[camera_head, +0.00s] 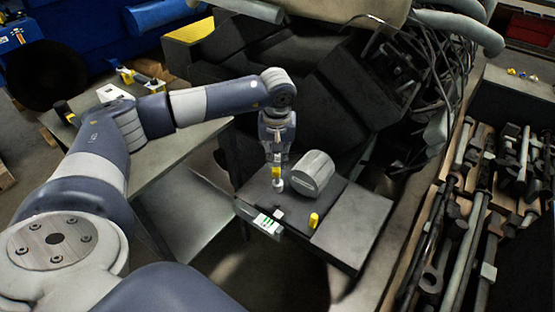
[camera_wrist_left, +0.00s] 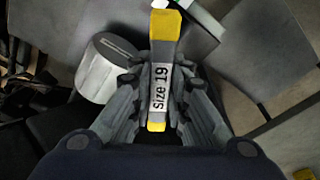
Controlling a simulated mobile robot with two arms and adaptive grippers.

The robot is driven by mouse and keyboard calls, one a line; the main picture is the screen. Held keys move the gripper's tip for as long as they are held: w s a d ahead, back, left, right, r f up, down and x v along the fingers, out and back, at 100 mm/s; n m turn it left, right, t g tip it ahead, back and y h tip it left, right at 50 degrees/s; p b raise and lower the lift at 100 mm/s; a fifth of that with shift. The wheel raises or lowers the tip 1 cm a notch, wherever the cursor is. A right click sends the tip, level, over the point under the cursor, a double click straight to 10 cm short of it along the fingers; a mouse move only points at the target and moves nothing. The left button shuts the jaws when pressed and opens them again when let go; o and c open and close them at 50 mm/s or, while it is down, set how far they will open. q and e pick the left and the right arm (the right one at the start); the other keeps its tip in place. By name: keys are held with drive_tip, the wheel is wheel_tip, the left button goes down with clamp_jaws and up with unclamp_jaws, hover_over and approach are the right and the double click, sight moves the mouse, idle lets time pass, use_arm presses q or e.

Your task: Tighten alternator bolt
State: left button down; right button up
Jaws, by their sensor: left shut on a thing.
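My left gripper (camera_head: 277,157) points down over a dark stand and is shut on a grey tool with yellow bands (camera_head: 277,173). In the left wrist view the tool (camera_wrist_left: 161,58) reads "size 19" and sits between the fingers of my gripper (camera_wrist_left: 158,105). Its lower end is close to the stand's top, beside a light grey cylinder (camera_head: 313,174); I cannot tell whether it touches anything. The cylinder also shows in the left wrist view (camera_wrist_left: 105,70). A small yellow piece (camera_head: 314,220) stands near the front edge. I cannot identify the alternator bolt. My right gripper is out of view.
A dark engine-like mass with cables (camera_head: 425,60) is behind the stand. Several long tools lie on a wooden rack (camera_head: 405,290) at the right. A grey table (camera_head: 185,150) with small yellow-and-black items (camera_head: 152,84) is at the left. A label (camera_head: 268,223) marks the stand's front.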

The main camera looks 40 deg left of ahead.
use_arm(q)
drive_tip(key=shift+r, duration=0.55)
drive_tip(key=shift+f, duration=0.1)
drive_tip(key=s+d, duration=0.3)
drive_tip(key=s, duration=0.2)
drive_tip(key=shift+s+d, duration=0.4)
